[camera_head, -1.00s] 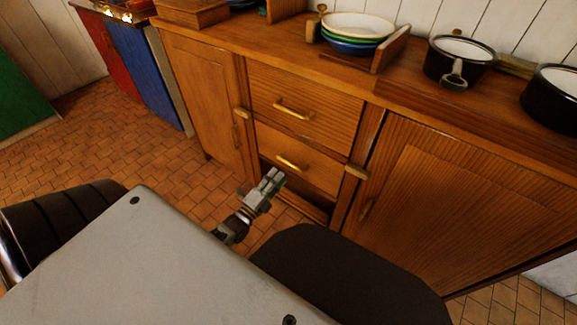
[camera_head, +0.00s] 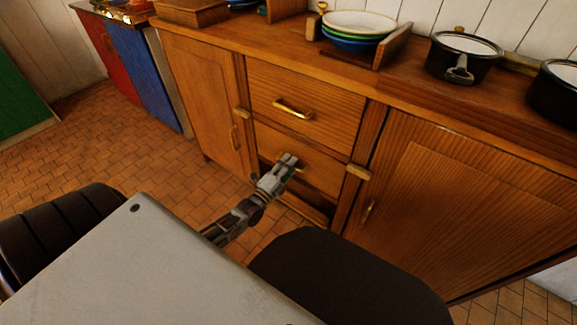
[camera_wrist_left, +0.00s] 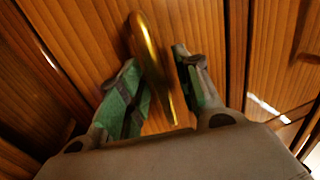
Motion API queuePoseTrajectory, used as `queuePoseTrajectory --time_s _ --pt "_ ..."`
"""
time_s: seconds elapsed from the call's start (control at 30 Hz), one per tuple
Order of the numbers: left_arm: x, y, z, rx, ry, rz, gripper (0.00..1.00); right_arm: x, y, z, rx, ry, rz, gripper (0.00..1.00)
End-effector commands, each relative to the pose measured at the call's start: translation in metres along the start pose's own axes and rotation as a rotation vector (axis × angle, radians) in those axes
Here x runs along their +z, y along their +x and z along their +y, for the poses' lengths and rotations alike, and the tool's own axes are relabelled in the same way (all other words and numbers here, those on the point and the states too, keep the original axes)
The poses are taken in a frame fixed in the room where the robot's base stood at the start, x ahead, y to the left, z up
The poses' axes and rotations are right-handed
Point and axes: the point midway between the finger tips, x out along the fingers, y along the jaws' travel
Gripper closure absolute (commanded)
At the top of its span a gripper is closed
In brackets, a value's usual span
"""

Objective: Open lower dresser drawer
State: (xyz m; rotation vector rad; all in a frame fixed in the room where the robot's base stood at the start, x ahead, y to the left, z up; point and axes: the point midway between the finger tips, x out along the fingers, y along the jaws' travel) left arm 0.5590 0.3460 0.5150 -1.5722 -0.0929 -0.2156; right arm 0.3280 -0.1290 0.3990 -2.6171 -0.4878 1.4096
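The wooden dresser has an upper drawer (camera_head: 310,105) and a lower drawer (camera_head: 322,172) between two cupboard doors. The lower drawer appears shut, with a dark gap below its front. My left gripper (camera_head: 289,161) is at the lower drawer's brass handle and hides most of it in the head view. In the left wrist view the brass handle (camera_wrist_left: 149,52) lies between the two green-padded fingers of the left gripper (camera_wrist_left: 160,85). The fingers are apart, with a visible gap on the handle's right side. My right gripper is not in view.
Stacked plates (camera_head: 358,28) and black pots (camera_head: 462,58) stand on the dresser top. The right cupboard door (camera_head: 470,205) and left cupboard door (camera_head: 205,100) are shut. Tiled floor (camera_head: 110,150) lies open at the left.

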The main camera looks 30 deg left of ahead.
Motion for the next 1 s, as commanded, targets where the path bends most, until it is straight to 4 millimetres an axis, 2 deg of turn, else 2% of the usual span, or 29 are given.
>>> queuePoseTrajectory --time_s 0.17,0.43,0.47,1.0 --pt "0.0000 0.0000 -0.0001 0.000 0.000 0.000 0.66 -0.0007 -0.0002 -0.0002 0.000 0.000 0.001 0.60" --pt "0.0001 -0.0001 -0.0001 0.000 0.000 0.000 0.98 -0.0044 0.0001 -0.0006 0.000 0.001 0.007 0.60" --pt "0.0001 -0.0001 0.0000 0.000 0.000 0.000 1.00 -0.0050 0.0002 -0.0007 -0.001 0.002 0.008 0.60" --pt "0.0002 -0.0045 -0.0010 0.002 0.000 0.000 1.00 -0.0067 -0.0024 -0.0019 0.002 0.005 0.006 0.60"
